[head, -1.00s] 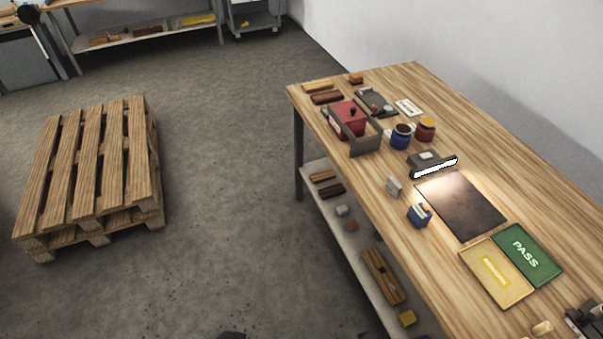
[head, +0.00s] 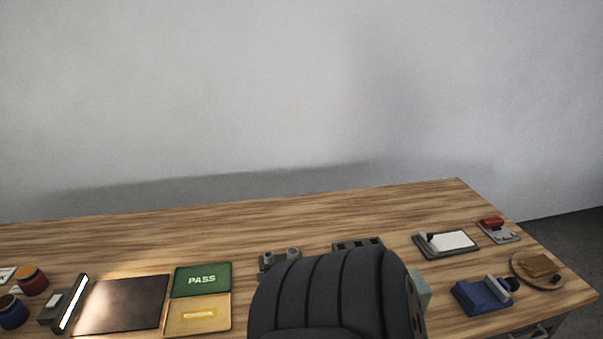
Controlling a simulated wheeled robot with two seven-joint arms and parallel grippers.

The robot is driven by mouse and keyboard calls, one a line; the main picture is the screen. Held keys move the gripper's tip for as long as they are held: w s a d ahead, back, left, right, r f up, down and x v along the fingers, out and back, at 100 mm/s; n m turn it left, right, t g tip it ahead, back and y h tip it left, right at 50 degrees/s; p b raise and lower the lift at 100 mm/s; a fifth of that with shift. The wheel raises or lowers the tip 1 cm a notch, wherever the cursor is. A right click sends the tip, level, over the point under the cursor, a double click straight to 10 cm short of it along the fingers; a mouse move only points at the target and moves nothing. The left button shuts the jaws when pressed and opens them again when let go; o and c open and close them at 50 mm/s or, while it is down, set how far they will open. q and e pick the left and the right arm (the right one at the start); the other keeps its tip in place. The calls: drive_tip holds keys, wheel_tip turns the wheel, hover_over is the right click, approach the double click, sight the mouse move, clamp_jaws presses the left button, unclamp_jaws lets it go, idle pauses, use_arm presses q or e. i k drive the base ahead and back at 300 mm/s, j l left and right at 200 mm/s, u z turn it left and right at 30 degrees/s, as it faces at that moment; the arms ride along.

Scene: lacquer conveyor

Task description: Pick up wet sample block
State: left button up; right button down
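I cannot tell for sure which thing is the wet sample block. A small brown block (head: 540,265) lies on a round wooden plate (head: 517,271) at the right end of the table. Neither of my grippers shows in the head view. A large dark ribbed shape in the lower middle hides part of the table front.
The wooden table (head: 300,222) runs along a grey wall. At left are jars, a lit lamp bar (head: 73,302), a dark plate (head: 125,304), a green PASS tray (head: 202,279) and a yellow tray (head: 198,315). At right are a blue tool (head: 482,296) and a clipboard-like holder (head: 446,243).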

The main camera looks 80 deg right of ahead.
sight(538, 266)
drive_tip(key=z, duration=4.05)
